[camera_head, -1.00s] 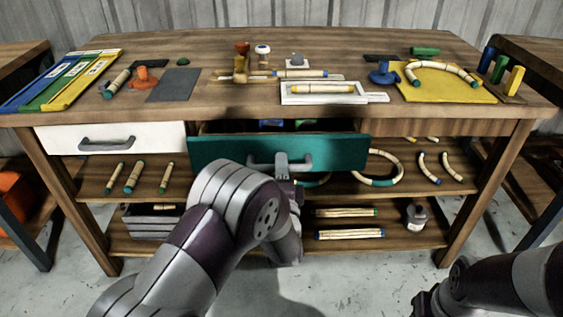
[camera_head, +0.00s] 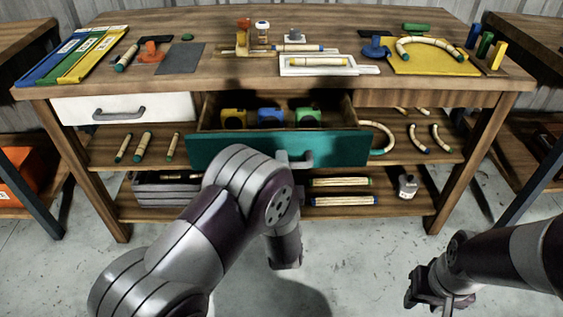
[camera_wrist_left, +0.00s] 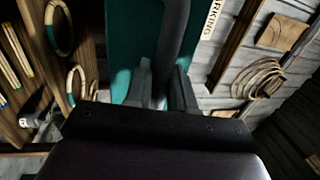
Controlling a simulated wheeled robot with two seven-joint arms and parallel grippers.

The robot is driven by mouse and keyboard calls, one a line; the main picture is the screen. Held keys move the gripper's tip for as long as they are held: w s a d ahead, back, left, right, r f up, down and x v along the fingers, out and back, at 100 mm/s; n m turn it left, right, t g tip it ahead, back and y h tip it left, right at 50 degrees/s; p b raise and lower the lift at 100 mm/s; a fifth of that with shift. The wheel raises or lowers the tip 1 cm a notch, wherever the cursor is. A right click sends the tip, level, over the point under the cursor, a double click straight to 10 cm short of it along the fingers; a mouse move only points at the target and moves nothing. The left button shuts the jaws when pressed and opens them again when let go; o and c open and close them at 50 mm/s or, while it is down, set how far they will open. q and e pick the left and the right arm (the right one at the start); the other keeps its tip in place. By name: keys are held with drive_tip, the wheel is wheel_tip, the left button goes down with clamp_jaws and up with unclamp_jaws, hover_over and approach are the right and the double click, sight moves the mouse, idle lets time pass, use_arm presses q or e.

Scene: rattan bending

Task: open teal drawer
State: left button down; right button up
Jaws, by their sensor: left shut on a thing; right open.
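The teal drawer (camera_head: 230,147) is pulled out from under the middle of the workbench top. Inside it sit a yellow block (camera_head: 233,119), a blue block (camera_head: 270,117) and a green block (camera_head: 308,117). My left gripper is shut on the drawer's handle (camera_head: 307,159); my forearm hides much of the grip in the head view. In the left wrist view, the fingers (camera_wrist_left: 160,88) close around the dark handle bar (camera_wrist_left: 172,45) in front of the teal front (camera_wrist_left: 135,40). My right gripper (camera_head: 437,300) is open and empty at the lower right, away from the bench.
A closed white drawer (camera_head: 75,110) is at the left. The workbench top (camera_head: 210,85) holds rattan pieces, a white frame (camera_head: 290,70) and a yellow board (camera_head: 430,65). Shelves below hold rattan sticks and rings. The floor in front is clear.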

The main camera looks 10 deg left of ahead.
use_arm(q)
drive_tip(key=c, duration=1.1)
unclamp_jaws()
drive_tip(key=p+v, duration=0.1)
drive_tip(key=v, duration=1.1)
drive_tip(key=shift+s+p, duration=0.35)
drive_tip(key=shift+p, duration=0.05)
drive_tip(key=shift+d, duration=0.1)
